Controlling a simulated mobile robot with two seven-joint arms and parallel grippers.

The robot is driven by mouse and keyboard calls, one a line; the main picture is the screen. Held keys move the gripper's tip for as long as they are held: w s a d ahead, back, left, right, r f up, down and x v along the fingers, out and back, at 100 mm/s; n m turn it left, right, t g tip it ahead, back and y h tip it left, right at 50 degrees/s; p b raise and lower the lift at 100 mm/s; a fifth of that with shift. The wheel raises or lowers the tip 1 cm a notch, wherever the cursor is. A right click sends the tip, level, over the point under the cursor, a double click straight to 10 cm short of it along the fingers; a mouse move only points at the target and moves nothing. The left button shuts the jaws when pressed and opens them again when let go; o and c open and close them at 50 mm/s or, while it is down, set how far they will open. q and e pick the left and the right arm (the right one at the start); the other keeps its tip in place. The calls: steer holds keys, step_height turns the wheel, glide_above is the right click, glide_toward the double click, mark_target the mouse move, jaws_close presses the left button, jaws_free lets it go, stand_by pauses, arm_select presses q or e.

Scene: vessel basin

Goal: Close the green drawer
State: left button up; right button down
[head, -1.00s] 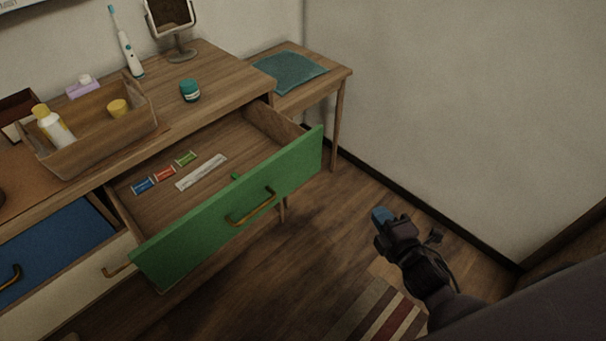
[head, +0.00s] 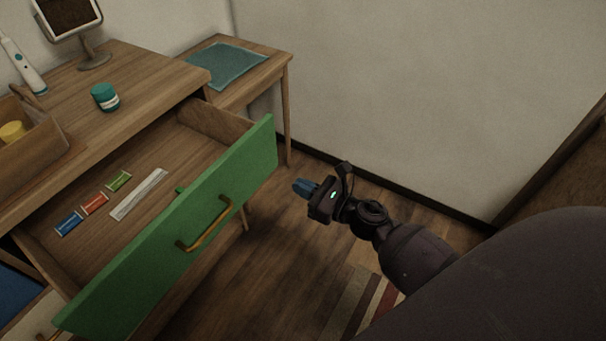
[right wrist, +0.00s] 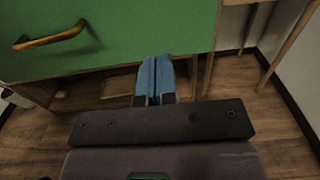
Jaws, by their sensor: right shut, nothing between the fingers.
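The green drawer (head: 170,245) is pulled well out of the wooden dresser in the head view. Its brass handle (head: 206,225) is on the front face. Inside lie several small wrapped items and a long white packet (head: 139,194). My right gripper (head: 301,188) is shut and empty, to the right of the drawer front and apart from it. In the right wrist view, the blue fingertips (right wrist: 155,80) are together, with the green front (right wrist: 115,40) ahead of them and the handle at upper left. My left gripper is not in view.
The dresser top (head: 130,75) holds a teal jar (head: 105,97), a mirror, an electric toothbrush and a wooden box. A small side table (head: 270,72) with a teal cloth (head: 224,64) stands behind the drawer's right end. A wall is behind; the floor between drawer and gripper is clear.

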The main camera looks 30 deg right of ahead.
mark_target(256, 165)
steer(key=x, duration=0.9)
steer(key=shift+w+a, duration=0.15)
steer(key=shift+w, duration=0.2)
steer(key=shift+w+a, duration=0.2)
steer(key=shift+w, duration=0.35)
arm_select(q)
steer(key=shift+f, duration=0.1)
arm_select(e)
steer(key=shift+w+a, duration=0.1)
